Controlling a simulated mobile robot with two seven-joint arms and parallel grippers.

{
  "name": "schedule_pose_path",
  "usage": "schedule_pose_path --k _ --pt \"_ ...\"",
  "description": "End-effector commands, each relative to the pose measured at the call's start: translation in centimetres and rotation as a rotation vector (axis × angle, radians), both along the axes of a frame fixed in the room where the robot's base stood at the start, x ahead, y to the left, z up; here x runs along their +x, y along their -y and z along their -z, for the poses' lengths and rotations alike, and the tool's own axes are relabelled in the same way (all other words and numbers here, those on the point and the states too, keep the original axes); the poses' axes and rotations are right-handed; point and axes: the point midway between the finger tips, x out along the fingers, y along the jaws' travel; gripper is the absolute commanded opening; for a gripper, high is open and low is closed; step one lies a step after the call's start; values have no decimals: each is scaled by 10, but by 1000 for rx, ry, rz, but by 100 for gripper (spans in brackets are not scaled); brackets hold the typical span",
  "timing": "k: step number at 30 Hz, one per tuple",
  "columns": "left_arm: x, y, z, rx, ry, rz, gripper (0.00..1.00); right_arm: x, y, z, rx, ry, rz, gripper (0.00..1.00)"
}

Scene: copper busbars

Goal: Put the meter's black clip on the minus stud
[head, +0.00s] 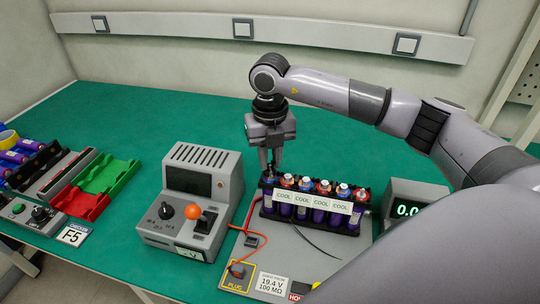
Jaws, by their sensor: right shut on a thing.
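My right gripper (272,162) reaches down from above to the left end of a battery pack. It is shut on a small dark thing, which looks like the black clip and is mostly hidden between the fingers. The pack (314,203) holds several purple cells in a black holder, with white "COOL" labels across the front and studs on top. Which stud is minus cannot be read. The meter with a lit "0.0" display (408,209) stands right of the pack, partly hidden by my right arm. A thin black lead (318,240) lies on the grey board before the pack. My left gripper is not in view.
A grey tester (195,198) with an orange knob stands left of the pack. A red lead (262,240) runs near the yellow-framed plug (237,270). Red (82,203) and green trays (108,175) lie at far left. The green table behind is clear.

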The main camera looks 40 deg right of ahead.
Motion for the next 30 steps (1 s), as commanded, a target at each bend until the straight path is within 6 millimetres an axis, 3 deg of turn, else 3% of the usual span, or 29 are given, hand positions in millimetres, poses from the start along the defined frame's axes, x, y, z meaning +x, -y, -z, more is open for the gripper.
schedule_pose_path --k 9,10,12,23,30 --pt "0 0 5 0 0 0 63 0 0 7 0 0 0 0" --pt "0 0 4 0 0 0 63 0 0 6 1 0 0 27" --pt "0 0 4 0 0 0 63 0 0 6 0 0 0 50" --pt "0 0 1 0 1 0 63 0 0 3 0 0 0 50" --pt "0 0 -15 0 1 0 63 0 0 -20 0 0 0 50"
